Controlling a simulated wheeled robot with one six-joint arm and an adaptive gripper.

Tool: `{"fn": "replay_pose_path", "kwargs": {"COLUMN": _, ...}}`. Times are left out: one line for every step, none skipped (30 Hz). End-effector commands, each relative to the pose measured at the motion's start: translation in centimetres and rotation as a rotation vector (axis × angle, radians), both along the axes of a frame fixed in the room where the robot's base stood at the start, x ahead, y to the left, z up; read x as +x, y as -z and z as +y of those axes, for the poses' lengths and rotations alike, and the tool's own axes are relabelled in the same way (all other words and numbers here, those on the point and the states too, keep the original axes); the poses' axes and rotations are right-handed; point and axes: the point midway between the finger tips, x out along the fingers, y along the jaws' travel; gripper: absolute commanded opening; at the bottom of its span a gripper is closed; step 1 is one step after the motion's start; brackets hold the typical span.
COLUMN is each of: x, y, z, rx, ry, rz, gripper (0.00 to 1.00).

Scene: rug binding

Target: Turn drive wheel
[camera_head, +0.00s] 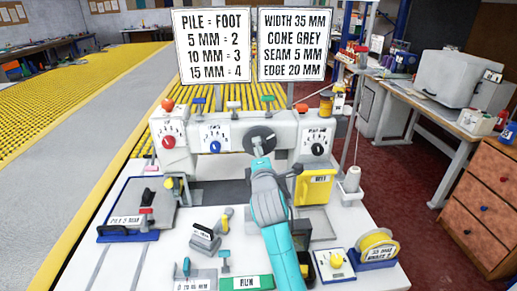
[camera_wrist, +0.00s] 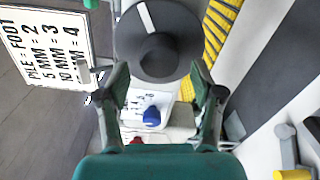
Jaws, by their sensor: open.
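A dark grey round wheel (camera_head: 262,137) is mounted on the front of the white machine (camera_head: 230,130), between the blue dial and the black dial. I take it as the drive wheel. In the wrist view the wheel (camera_wrist: 135,65) shows a white stripe on its rim and a raised round hub at its middle. My gripper (camera_head: 258,150) is in front of the wheel's lower part. In the wrist view my gripper (camera_wrist: 158,75) is open, its two fingers apart on either side of the hub's lower side. Nothing is held. I cannot tell whether the fingers touch the wheel.
A red dial (camera_head: 168,141), a blue dial (camera_head: 215,146) and a black dial (camera_head: 318,149) sit on the machine. Two sign boards (camera_head: 212,45) stand behind it. A yellow box (camera_head: 314,187) and a cone (camera_head: 352,180) are at right. Tools and a green RUN plate (camera_head: 246,283) lie in front.

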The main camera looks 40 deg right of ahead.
Motion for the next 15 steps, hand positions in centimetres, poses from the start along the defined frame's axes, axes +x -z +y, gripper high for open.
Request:
{"fn": "replay_pose_path", "kwargs": {"x": -0.9, "y": 0.1, "z": 0.7, "rx": 0.0, "ry": -0.002, "rz": 0.0, "gripper": 0.67}}
{"fn": "replay_pose_path", "kwargs": {"x": -1.4, "y": 0.1, "z": 1.1, "rx": 0.0, "ry": -0.003, "rz": 0.001, "gripper": 0.67}}
{"fn": "replay_pose_path", "kwargs": {"x": -2.1, "y": 0.1, "z": 1.5, "rx": 0.0, "ry": -0.003, "rz": 0.001, "gripper": 0.67}}
{"fn": "replay_pose_path", "kwargs": {"x": -2.6, "y": 0.1, "z": 1.9, "rx": -0.001, "ry": -0.002, "rz": 0.001, "gripper": 0.67}}
{"fn": "replay_pose_path", "kwargs": {"x": -3.1, "y": 0.1, "z": 2.2, "rx": 0.0, "ry": -0.002, "rz": 0.002, "gripper": 0.67}}
{"fn": "replay_pose_path", "kwargs": {"x": -3.7, "y": 0.1, "z": 2.6, "rx": -0.001, "ry": -0.002, "rz": 0.001, "gripper": 0.67}}
{"fn": "replay_pose_path", "kwargs": {"x": -4.2, "y": 0.1, "z": 3.0, "rx": 0.0, "ry": -0.003, "rz": 0.001, "gripper": 0.67}}
{"fn": "replay_pose_path", "kwargs": {"x": -4.6, "y": 0.1, "z": 3.3, "rx": 0.0, "ry": -0.003, "rz": 0.001, "gripper": 0.67}}
{"fn": "replay_pose_path", "kwargs": {"x": -5.2, "y": 0.1, "z": 3.6, "rx": 0.0, "ry": -0.003, "rz": 0.001, "gripper": 0.67}}
{"fn": "replay_pose_path", "kwargs": {"x": -5.5, "y": 0.1, "z": 3.9, "rx": -0.001, "ry": -0.002, "rz": 0.001, "gripper": 0.67}}
{"fn": "replay_pose_path", "kwargs": {"x": -5.9, "y": 0.1, "z": 4.1, "rx": 0.0, "ry": -0.002, "rz": 0.002, "gripper": 0.67}}
{"fn": "replay_pose_path", "kwargs": {"x": -6.3, "y": 0.1, "z": 4.4, "rx": 0.001, "ry": -0.002, "rz": 0.001, "gripper": 0.67}}
{"fn": "replay_pose_path", "kwargs": {"x": -6.5, "y": 0.1, "z": 4.5, "rx": 0.001, "ry": -0.002, "rz": 0.001, "gripper": 0.67}}
{"fn": "replay_pose_path", "kwargs": {"x": -6.8, "y": 0.0, "z": 4.7, "rx": 0.0, "ry": -0.002, "rz": 0.0, "gripper": 0.67}}
{"fn": "replay_pose_path", "kwargs": {"x": -7.0, "y": 0.1, "z": 4.9, "rx": 0.0, "ry": -0.002, "rz": 0.0, "gripper": 0.67}}
